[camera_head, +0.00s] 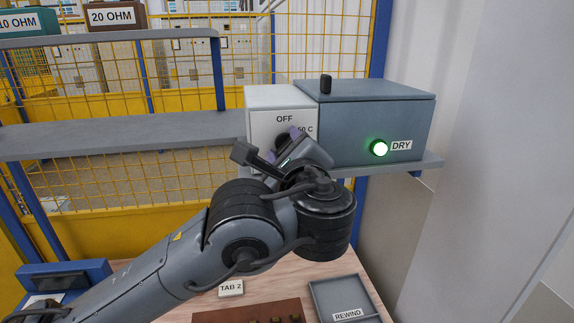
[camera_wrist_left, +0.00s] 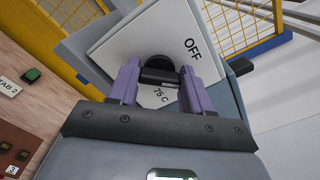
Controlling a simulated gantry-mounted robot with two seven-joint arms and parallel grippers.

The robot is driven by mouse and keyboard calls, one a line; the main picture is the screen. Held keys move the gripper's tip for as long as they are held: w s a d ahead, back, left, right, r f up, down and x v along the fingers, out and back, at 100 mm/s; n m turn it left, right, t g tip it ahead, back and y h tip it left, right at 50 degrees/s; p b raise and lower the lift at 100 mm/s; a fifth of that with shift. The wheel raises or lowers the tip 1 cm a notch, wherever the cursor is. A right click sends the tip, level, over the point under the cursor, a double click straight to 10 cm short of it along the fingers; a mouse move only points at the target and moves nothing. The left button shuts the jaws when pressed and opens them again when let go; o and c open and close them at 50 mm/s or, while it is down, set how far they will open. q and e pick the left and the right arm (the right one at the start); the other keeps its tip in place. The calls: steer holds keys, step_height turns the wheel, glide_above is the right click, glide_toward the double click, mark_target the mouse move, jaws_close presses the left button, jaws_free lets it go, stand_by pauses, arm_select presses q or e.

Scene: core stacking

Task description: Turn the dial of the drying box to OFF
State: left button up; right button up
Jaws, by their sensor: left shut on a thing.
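The drying box (camera_head: 365,128) is a blue-grey box with a lid on the shelf. Its white dial panel (camera_head: 265,97) on the left reads OFF at the top and a partly hidden temperature label at the right. A green lamp (camera_head: 379,148) beside a DRY label is lit. In the left wrist view, the black dial (camera_wrist_left: 158,64) sits between the purple fingers of my left gripper (camera_wrist_left: 160,82), which is shut on its bar-shaped handle. In the head view, my left gripper (camera_head: 297,140) hides most of the dial. My right gripper is not in view.
The grey shelf (camera_head: 120,138) runs left from the box. Below is a wooden table with a TAB 2 label (camera_head: 231,288), a brown board (camera_head: 250,313) and a grey REWIND tray (camera_head: 345,292). A pale wall stands close on the right.

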arm_select(q)
steer(key=shift+f+n+b, duration=0.15)
steer(key=shift+n+b, duration=4.25)
steer(key=shift+b, duration=0.2)
steer(key=o, duration=1.1)
steer(key=shift+c, duration=0.2)
steer(key=shift+s, duration=0.2)
